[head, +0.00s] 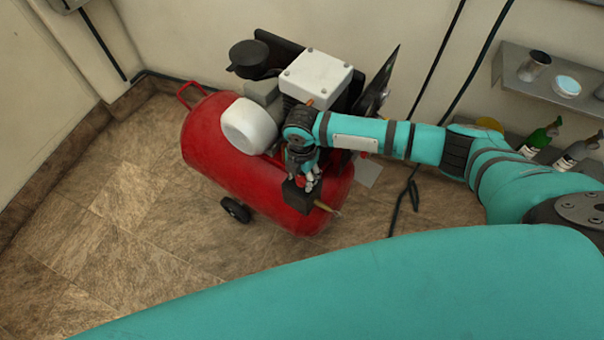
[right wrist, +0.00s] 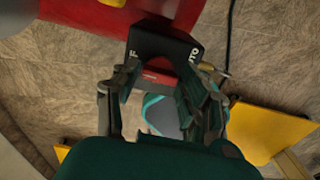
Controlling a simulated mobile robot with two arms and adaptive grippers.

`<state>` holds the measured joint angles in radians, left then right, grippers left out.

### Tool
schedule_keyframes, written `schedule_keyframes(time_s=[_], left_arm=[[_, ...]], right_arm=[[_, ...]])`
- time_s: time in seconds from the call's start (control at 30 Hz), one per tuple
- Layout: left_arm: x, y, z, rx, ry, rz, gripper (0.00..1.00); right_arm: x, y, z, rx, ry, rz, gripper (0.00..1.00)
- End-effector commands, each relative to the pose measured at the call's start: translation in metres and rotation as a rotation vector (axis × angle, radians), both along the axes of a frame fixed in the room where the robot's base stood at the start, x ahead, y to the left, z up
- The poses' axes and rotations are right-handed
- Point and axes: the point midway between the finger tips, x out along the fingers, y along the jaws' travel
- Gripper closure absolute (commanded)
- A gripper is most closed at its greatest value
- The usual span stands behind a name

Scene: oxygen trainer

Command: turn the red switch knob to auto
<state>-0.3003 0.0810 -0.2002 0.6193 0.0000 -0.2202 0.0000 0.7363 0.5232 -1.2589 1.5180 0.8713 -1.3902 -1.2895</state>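The black switch box (right wrist: 165,45) is on the near end of the red air compressor (head: 207,130). In the right wrist view it carries white lettering, partly covered, at both sides of its face. The red switch knob (right wrist: 158,76) is in front of the box, between the fingers of my right gripper (right wrist: 165,84). The fingers are apart, one on each side of the knob, and I see no clear grip on it. In the head view my right gripper (head: 306,178) is just above the switch box (head: 297,196). My left gripper is not in view.
The compressor has a white tank-like part (head: 247,126), a motor block (head: 318,74) and a wheel (head: 235,210). A brass fitting (head: 326,207) sticks out beside the box. A shelf (head: 540,82) and bottles (head: 540,138) are at the right. The tiled floor at left is clear.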

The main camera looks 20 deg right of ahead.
Motion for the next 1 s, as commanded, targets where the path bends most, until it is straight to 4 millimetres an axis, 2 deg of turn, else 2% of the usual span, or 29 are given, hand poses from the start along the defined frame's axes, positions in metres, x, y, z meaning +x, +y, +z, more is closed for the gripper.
schedule_keyframes(time_s=[0.03,0.27,0.57,0.77,1.0], left_arm=[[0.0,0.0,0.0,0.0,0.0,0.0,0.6],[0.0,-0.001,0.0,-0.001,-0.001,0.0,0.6],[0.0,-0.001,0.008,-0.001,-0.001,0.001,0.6],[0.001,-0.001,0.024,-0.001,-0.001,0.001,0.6],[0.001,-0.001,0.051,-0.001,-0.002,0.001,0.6]], right_arm=[[0.0,0.0,0.0,0.0,0.0,0.0,0.65],[0.0,0.0,0.0,0.0,0.0,0.0,0.94],[0.0,0.0,0.002,0.0,0.001,-0.039,0.94],[0.0,0.0,0.005,0.001,0.002,-0.149,0.94],[-0.001,0.0,0.006,0.0,0.003,-0.358,0.94]])
